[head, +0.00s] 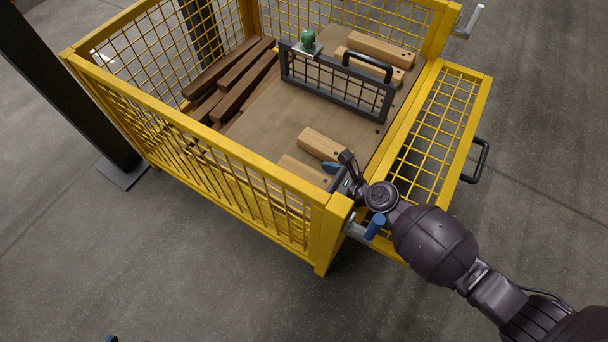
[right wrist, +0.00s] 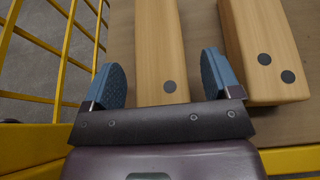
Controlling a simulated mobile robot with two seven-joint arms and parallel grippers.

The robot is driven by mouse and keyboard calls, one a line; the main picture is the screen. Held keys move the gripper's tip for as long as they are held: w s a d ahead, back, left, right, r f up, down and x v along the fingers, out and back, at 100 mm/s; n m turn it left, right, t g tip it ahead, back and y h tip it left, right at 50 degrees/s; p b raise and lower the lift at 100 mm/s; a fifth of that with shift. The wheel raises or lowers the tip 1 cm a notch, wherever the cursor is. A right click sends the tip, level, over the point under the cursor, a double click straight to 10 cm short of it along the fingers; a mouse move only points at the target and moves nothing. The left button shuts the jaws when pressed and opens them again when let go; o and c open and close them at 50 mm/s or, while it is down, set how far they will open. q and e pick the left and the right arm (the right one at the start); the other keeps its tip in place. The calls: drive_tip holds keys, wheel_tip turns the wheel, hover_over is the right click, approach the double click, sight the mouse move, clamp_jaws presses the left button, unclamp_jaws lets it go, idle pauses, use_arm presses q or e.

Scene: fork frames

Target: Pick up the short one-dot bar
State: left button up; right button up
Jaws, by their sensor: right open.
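A light wooden bar with one dark dot (right wrist: 158,45) lies between the fingers of my right gripper (right wrist: 164,76) in the right wrist view. The fingers are open, one on each side of the bar, with gaps showing. How far down they reach beside it I cannot tell. In the head view this bar (head: 301,168) lies on the cage floor at the near end, partly behind the yellow wall. My right gripper (head: 340,170) is at its right end. A second light bar with two dots (right wrist: 262,50) lies to the right; it also shows in the head view (head: 322,143).
A yellow mesh cage (head: 200,116) encloses the bars; its right side panel (head: 440,120) is folded down. A grey mesh divider (head: 335,82) with a black handle stands across the floor. Light bars (head: 380,48) lie behind it, dark bars (head: 240,85) at left.

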drive_tip(key=shift+w+a+f, duration=0.2)
drive_tip(key=shift+w+a, duration=0.1)
drive_tip(key=shift+a, duration=0.1)
drive_tip(key=c, duration=1.1)
drive_tip(key=shift+r, duration=0.15)
